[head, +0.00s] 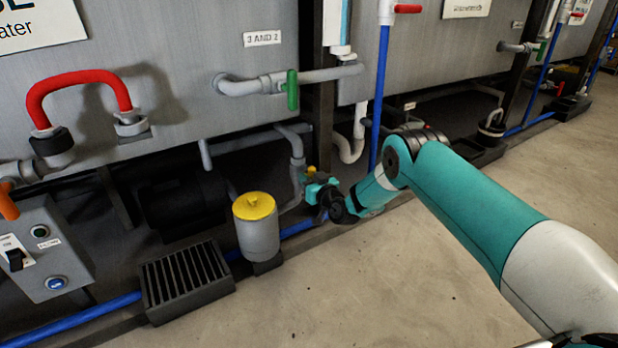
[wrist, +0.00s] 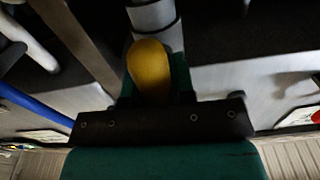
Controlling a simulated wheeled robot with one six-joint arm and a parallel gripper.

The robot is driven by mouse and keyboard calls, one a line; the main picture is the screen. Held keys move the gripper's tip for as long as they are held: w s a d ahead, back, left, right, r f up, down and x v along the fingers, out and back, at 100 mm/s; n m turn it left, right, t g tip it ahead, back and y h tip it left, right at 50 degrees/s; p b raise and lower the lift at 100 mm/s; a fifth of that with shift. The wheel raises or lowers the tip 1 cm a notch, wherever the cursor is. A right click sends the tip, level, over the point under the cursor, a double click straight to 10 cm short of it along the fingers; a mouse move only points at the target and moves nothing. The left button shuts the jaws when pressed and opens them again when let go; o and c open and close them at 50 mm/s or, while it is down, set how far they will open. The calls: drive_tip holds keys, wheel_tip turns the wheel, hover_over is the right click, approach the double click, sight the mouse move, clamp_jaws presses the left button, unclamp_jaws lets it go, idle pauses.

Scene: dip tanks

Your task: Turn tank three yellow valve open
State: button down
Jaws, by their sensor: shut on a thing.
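The yellow valve handle (wrist: 149,68) sits between the fingers of my gripper (wrist: 155,88) in the wrist view, in front of a grey pipe (wrist: 155,14). My gripper is shut on it. In the head view my gripper (head: 314,187) is low by the grey pipework under the tanks, with a small bit of the yellow valve (head: 311,169) showing above it. The fingers and wrist hide most of the valve and its stem, so I cannot tell its exact angle.
A yellow-capped canister (head: 256,230) and a black grate (head: 186,280) stand left of my gripper. A green-handled valve (head: 292,90) and blue pipe (head: 381,90) are above. A control box (head: 44,255) is at far left. The concrete floor (head: 400,285) in front is clear.

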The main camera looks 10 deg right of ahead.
drive_tip(key=shift+s+a+f+n, duration=0.1)
drive_tip(key=shift+a+f+n, duration=0.1)
drive_tip(key=shift+n, duration=0.1)
drive_tip(key=c, duration=1)
unclamp_jaws()
drive_tip(key=shift+o, duration=0.2)
drive_tip(key=shift+d, duration=0.1)
drive_tip(key=shift+r, duration=0.1)
drive_tip(key=shift+d, duration=0.1)
drive_tip(key=p+v, duration=1.7)
drive_tip(key=p, duration=0.2)
drive_tip(key=shift+s, duration=0.1)
